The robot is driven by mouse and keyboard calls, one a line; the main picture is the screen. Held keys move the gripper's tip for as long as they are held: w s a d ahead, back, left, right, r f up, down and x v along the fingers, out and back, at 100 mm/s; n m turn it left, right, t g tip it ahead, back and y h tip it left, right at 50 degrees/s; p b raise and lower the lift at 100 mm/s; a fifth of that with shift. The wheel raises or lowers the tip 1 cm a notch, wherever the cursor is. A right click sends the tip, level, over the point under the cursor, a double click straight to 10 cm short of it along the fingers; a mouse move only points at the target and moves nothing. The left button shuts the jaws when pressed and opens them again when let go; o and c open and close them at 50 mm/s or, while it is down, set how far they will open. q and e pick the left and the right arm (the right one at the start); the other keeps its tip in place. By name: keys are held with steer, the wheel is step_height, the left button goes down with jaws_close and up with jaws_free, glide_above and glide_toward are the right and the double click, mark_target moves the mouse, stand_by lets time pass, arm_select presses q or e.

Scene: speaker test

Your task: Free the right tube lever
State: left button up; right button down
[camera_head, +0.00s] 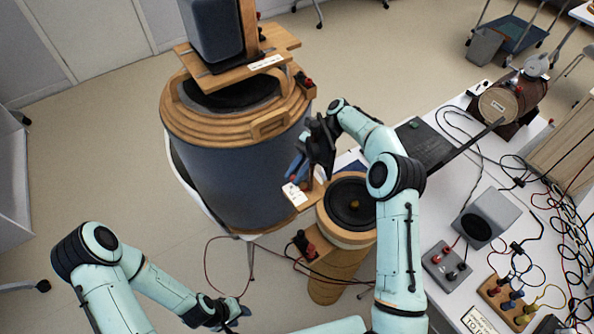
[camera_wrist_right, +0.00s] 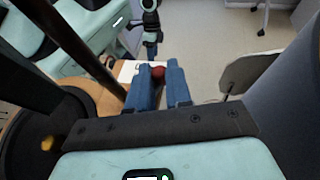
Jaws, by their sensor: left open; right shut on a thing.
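The wooden tube (camera_head: 333,285) with a black speaker cone (camera_head: 350,203) on top stands at the centre of the head view. A red knob, apparently the end of a lever, shows in the right wrist view (camera_wrist_right: 158,72) between the blue fingers of my right gripper (camera_wrist_right: 165,85). My right gripper (camera_head: 296,168) is shut on it, beside a white label card (camera_head: 294,194). The fingers hide most of the lever. A red and black terminal block (camera_head: 305,243) sits on the tube's near-left side. My left gripper (camera_head: 226,312) is open and empty, low and left of the tube.
A large blue drum with a wooden ring top (camera_head: 230,130) stands close left of the tube. The white table (camera_head: 478,180) at right carries a grey speaker (camera_head: 486,217), terminal boxes and many loose cables. Floor is free at left.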

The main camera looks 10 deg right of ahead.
stand_by(0.4)
steer(key=c, duration=1)
jaws_free()
steer(key=shift+c, duration=0.2)
